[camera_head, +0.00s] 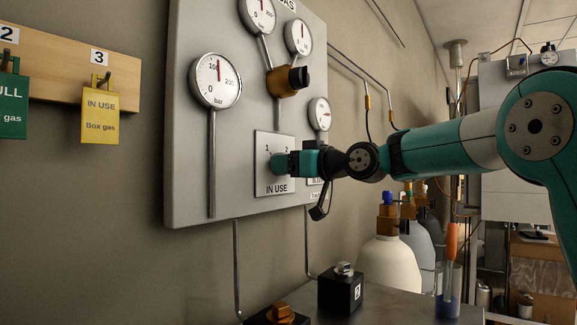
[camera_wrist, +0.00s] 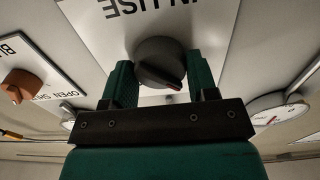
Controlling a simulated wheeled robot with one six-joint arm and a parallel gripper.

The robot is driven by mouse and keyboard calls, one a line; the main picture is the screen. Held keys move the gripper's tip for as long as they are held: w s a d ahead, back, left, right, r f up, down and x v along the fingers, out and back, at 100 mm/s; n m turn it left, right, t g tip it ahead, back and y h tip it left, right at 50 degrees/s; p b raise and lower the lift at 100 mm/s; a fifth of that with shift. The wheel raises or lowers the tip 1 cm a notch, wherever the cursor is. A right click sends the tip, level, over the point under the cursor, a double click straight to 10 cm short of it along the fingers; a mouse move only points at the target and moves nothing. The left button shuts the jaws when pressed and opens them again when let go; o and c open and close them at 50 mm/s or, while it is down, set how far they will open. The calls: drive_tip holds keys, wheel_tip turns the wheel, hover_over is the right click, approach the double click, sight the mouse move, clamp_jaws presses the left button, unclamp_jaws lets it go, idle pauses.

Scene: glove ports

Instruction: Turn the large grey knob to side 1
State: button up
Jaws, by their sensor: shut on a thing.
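The large grey knob (camera_wrist: 160,62) sits on a white plate (camera_head: 263,178) marked 1 at left, 2 at right and IN USE below. The plate's lettering is upside down in the wrist view. My gripper (camera_head: 281,163) is at the plate and hides the knob in the head view. In the wrist view its two green fingers (camera_wrist: 160,80) stand on either side of the knob, shut on it.
Round gauges (camera_head: 216,81) and a black-and-brass regulator (camera_head: 288,80) are on the panel (camera_head: 188,185) around the plate. An orange-brown knob (camera_wrist: 24,85) is beside it in the wrist view. Tags hang on a wooden board (camera_head: 60,70) at left. Gas cylinders (camera_head: 389,262) stand below my arm.

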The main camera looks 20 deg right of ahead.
drive_tip(key=o, duration=0.9)
drive_tip(key=shift+b+v, duration=1.35)
drive_tip(key=shift+v, duration=7.35)
